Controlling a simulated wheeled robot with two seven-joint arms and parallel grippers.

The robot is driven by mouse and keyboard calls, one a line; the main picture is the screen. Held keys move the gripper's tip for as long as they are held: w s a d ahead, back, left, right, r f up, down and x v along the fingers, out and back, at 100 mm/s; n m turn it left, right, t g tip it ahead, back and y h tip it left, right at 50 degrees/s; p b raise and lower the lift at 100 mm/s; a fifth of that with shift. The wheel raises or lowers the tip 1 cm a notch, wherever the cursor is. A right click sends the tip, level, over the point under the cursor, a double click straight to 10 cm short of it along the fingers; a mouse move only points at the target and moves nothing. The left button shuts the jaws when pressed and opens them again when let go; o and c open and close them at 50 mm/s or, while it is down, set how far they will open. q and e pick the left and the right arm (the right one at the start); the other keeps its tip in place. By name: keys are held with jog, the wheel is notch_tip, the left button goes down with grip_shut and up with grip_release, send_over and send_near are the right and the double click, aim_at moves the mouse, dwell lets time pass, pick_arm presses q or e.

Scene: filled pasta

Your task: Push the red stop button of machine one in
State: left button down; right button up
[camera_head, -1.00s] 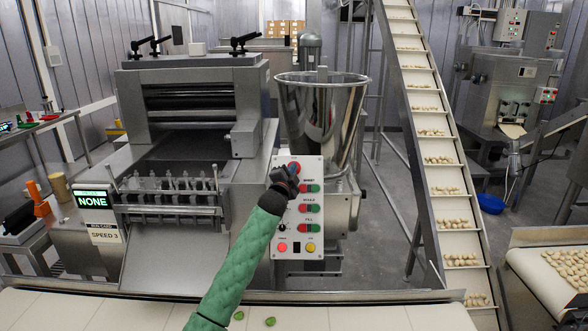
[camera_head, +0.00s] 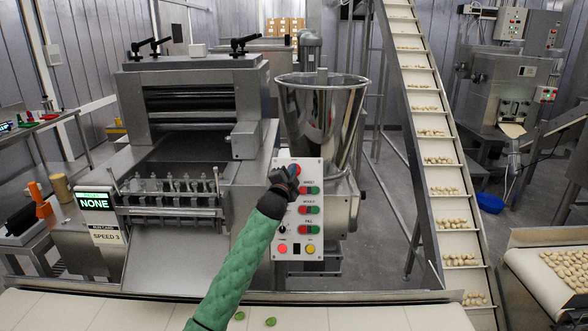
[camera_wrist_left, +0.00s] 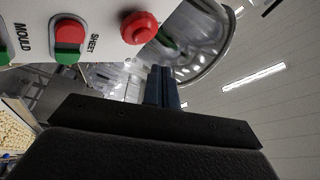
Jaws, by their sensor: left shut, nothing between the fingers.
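The control panel (camera_head: 311,240) of the machine in front of me is white, with rows of red and green buttons. A round red button (camera_head: 293,166) sits at its top, partly covered by my gripper. The left wrist view shows this red button (camera_wrist_left: 139,27) standing out from the panel, beside the SHEET button pair (camera_wrist_left: 68,38). My left gripper (camera_head: 293,174) is shut and empty at the panel's upper part. In the left wrist view its dark blue fingertips (camera_wrist_left: 163,70) appear below and right of the red button, with a gap in the picture. My right gripper is not in view.
A steel hopper (camera_head: 322,110) stands just behind the panel. A roller machine (camera_head: 192,105) is at the left, with a display (camera_head: 95,200) reading NONE. A pasta-carrying conveyor (camera_head: 437,150) rises at the right. A pale belt (camera_head: 370,318) runs along the front.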

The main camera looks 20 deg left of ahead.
pick_arm(q)
jog(key=s+r, duration=0.1)
jog(key=s+p, duration=0.1)
jog(key=shift+s+d+r, duration=0.3)
jog(key=shift+d+r, duration=0.1)
